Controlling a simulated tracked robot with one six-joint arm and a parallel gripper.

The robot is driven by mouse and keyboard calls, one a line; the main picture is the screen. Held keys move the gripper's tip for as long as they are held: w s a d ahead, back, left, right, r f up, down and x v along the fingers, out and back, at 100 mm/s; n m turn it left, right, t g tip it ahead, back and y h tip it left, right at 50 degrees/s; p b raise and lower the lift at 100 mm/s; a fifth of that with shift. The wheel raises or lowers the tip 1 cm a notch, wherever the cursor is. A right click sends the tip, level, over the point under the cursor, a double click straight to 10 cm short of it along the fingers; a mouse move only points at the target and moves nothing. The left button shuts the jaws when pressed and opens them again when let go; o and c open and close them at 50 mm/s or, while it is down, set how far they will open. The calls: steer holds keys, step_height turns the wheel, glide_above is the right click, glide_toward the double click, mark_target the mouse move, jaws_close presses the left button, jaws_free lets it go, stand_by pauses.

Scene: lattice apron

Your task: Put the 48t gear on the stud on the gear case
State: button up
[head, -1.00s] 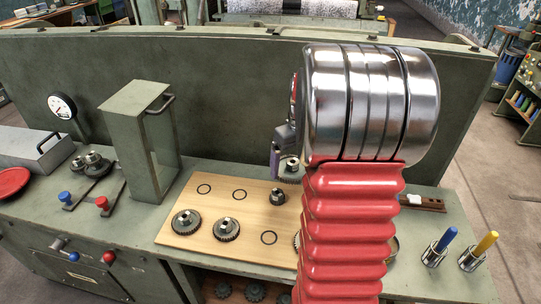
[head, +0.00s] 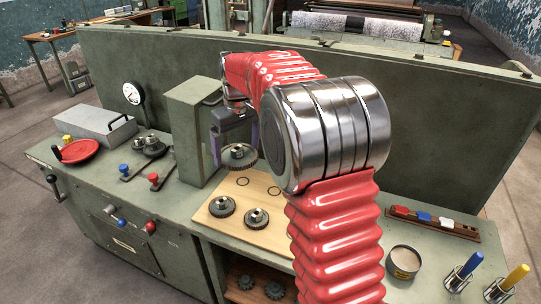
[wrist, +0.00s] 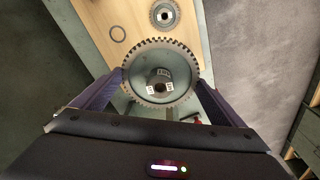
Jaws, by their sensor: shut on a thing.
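My gripper (head: 236,146) is shut on a large toothed steel gear (head: 239,158), held flat above the back left part of the wooden board. In the wrist view the gear (wrist: 145,86) sits between the two purple fingers, with small marks on its hub too small to read. Two dark gears, a left one (head: 221,207) and a right one (head: 255,219), stand on the wooden board (head: 226,229). I cannot make out a bare stud; my gripper and arm hide part of the bench.
The tall green housing (head: 188,130) stands close left of the held gear. A red dish (head: 79,151) and grey box (head: 100,124) are farther left, with red and blue levers between. A round tin (head: 403,262) and block rack (head: 432,221) are at right. A back panel bounds the bench.

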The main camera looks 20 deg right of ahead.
steer(key=shift+n, duration=0.4)
steer(key=a, duration=0.2)
steer(key=a+r, duration=0.1)
steer(key=a, duration=0.2)
steer(key=shift+a+r, duration=0.25)
steer(key=shift+a, duration=0.35)
steer(key=shift+s, duration=0.1)
